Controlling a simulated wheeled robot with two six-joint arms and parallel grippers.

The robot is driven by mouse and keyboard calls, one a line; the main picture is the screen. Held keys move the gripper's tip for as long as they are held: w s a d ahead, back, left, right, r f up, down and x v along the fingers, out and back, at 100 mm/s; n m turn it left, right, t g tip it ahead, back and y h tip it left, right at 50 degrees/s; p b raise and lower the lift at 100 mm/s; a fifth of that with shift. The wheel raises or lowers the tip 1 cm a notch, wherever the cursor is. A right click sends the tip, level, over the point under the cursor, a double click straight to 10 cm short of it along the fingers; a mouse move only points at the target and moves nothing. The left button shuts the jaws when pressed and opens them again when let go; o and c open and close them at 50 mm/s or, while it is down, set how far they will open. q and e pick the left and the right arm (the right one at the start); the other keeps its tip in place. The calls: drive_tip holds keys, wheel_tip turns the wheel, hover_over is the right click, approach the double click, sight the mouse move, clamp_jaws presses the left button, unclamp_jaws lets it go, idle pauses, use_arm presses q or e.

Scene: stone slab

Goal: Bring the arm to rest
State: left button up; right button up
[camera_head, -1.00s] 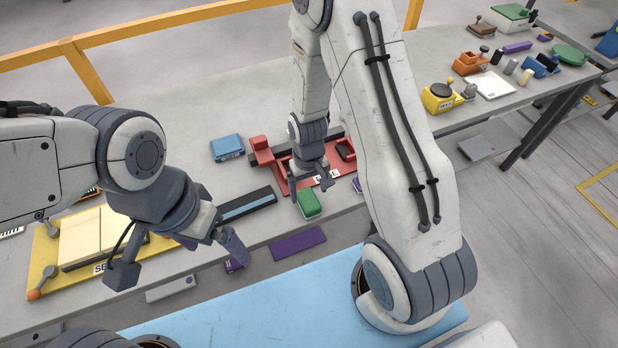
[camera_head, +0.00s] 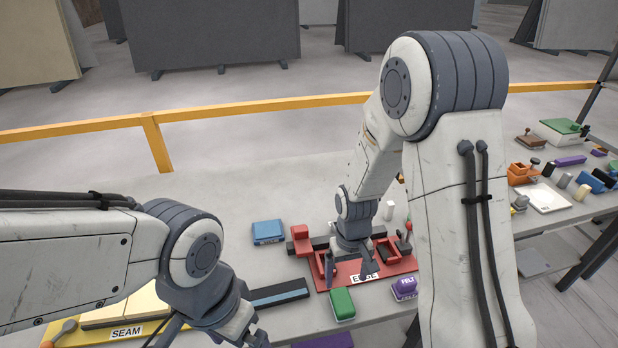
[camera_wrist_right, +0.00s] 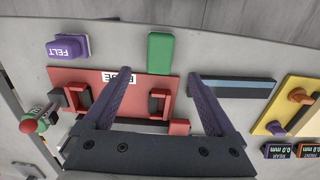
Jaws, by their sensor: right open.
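My right gripper (camera_head: 350,268) is open and empty above the red plate (camera_head: 375,271), which carries a partly hidden label and red holders. In the right wrist view my right gripper (camera_wrist_right: 160,78) has its two dark fingers spread wide over the red plate (camera_wrist_right: 135,84). The green block (camera_wrist_right: 160,53) lies just beyond the fingertips, untouched.
A blue block (camera_head: 268,232) lies left of the plate. A purple FELT block (camera_head: 404,288) is at its right front. A dark bar with a blue strip (camera_head: 278,294) lies at front left. A second bench (camera_head: 560,225) with several items stands right. Bare slab lies behind.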

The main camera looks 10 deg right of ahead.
sight(343, 300)
wheel_tip(343, 300, down, 12)
drive_tip(key=shift+s+r+p, duration=0.1)
drive_tip(key=shift+s+p, duration=0.05)
drive_tip(key=shift+p, duration=0.95)
drive_tip(key=shift+r, duration=0.3)
drive_tip(key=shift+r+b, duration=0.3)
drive_tip(key=shift+r, duration=0.25)
